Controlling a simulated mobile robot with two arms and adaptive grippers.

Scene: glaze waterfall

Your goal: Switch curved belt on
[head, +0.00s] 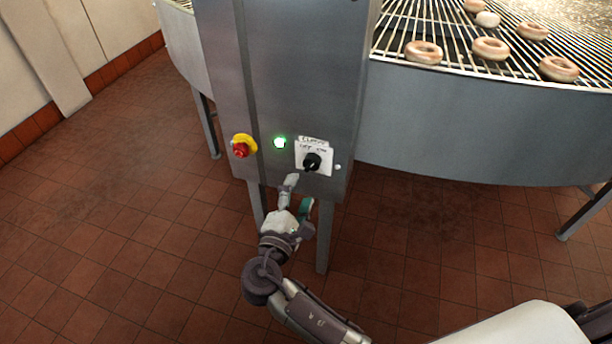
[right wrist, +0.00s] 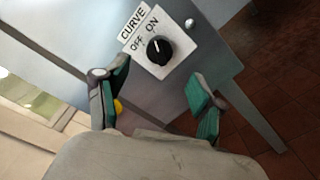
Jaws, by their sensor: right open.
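A black rotary knob (head: 312,162) sits on a white plate (head: 325,155) labelled CURVE, with OFF and ON marks, on the front of a grey control cabinet (head: 290,70). In the right wrist view the knob (right wrist: 159,50) shows clearly, with a small pale mark on its upper part; I cannot tell its exact setting. My right gripper (head: 298,192) is just below the plate, open and empty. Its two green-padded fingers (right wrist: 158,82) are spread apart, with the knob beyond them and not between the tips. My left gripper is out of view.
A red emergency button (head: 241,149) on a yellow base and a lit green lamp (head: 279,142) are left of the plate. The curved belt (head: 450,115) with several glazed doughnuts (head: 491,48) stands at the right. Tiled floor (head: 130,200) is clear at the left.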

